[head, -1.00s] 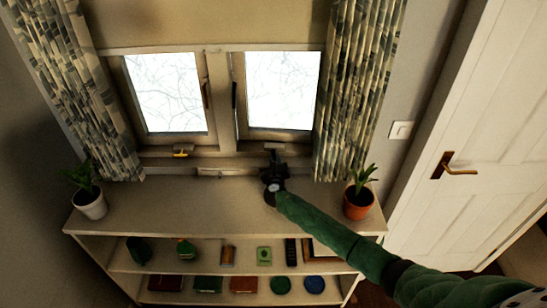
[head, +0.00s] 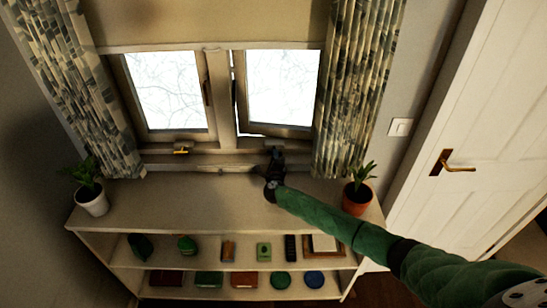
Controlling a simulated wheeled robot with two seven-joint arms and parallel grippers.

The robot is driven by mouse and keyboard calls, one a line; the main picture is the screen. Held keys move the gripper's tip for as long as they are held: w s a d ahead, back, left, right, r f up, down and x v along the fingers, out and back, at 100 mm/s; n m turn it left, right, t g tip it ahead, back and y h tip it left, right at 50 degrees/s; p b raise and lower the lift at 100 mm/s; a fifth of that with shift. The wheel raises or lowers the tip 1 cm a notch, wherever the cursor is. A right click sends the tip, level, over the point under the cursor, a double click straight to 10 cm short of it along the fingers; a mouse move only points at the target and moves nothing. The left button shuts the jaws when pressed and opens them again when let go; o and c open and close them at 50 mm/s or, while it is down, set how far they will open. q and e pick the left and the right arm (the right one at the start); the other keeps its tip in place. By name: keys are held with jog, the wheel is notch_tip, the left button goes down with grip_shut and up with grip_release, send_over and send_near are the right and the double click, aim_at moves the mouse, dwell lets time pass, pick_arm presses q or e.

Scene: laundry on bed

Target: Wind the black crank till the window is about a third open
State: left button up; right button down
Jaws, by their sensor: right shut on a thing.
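The black crank (head: 277,154) is on the window sill below the right-hand window sash (head: 278,132). My right gripper (head: 275,172) is shut on the crank; the gripper and wrist cover most of the handle. The right sash stands slightly open, with a narrow gap along its left side and its lower edge tilted against the frame. The left-hand sash (head: 181,135) looks shut. My left gripper is not in view.
A yellow-orange crank (head: 181,151) is on the sill below the left sash. A white-potted plant (head: 91,203) and a terracotta-potted plant (head: 357,202) stand at the ends of the shelf top (head: 180,205). Curtains (head: 358,90) flank the window. A white door (head: 435,130) is at right.

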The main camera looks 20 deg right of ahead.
jog(key=shift+a+r+n, duration=0.1)
jog(key=shift+r+n, duration=0.1)
jog(key=shift+n, duration=1.4)
jog(key=c, duration=1.4)
grip_release()
jog(key=shift+a+f, duration=0.1)
jog(key=shift+a, duration=0.05)
jog(key=shift+c, duration=0.2)
